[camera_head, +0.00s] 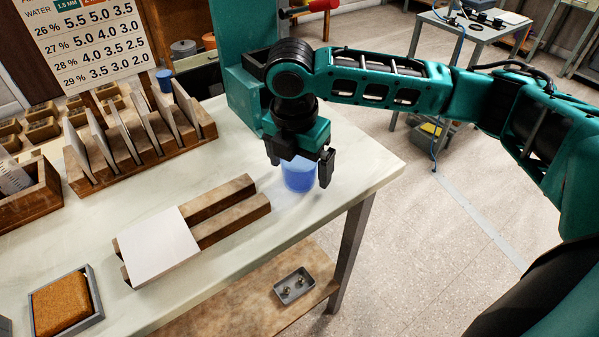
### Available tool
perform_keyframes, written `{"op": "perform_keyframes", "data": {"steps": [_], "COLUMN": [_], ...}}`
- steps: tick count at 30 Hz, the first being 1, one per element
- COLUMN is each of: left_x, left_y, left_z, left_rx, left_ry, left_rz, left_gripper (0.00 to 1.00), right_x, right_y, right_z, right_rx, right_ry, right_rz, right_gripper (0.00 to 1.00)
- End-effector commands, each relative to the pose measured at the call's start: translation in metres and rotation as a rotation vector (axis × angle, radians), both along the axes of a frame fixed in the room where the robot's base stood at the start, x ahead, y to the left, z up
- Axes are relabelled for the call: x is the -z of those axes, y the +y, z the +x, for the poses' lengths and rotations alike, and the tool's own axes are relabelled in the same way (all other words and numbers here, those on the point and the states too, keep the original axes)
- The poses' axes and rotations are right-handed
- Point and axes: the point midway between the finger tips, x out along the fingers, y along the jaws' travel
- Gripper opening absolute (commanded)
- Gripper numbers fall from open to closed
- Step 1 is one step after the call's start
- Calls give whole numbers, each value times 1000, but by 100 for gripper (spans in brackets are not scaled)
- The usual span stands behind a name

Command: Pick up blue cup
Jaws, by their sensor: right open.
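The blue cup (299,174) stands upright on the pale workbench (240,260), near its right end. My right gripper (301,170) points down over the cup, with one finger at its left and the other at its right. The jaws are open, and the gripper body hides part of the cup's top. I cannot tell whether the fingers touch the cup. My left gripper is not in view.
A wooden rack (134,178) with upright white tiles stands at the left. Wooden rails (232,217) carry a white tile (158,246) in front of the cup. A teal upright machine (246,98) stands close behind. A sponge tray (98,300) lies at lower left.

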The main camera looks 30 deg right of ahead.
Motion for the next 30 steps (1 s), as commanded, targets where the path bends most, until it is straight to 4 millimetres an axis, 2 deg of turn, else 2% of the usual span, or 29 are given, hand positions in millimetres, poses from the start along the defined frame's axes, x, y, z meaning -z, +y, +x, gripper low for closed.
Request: {"op": "perform_keyframes", "data": {"steps": [3,10,27,30], "left_x": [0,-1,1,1], "left_y": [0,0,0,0], "left_z": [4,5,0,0], "left_rx": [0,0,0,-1], "left_ry": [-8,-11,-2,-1], "left_rz": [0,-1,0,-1], "left_gripper": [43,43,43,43], "right_x": [10,10,10,9], "right_y": [-1,-2,-1,-1], "right_z": [0,1,1,1], "right_rx": [1,0,0,0], "right_ry": [0,0,-1,-1], "right_rz": [1,0,1,1], "right_gripper": [96,96,42,42]}}
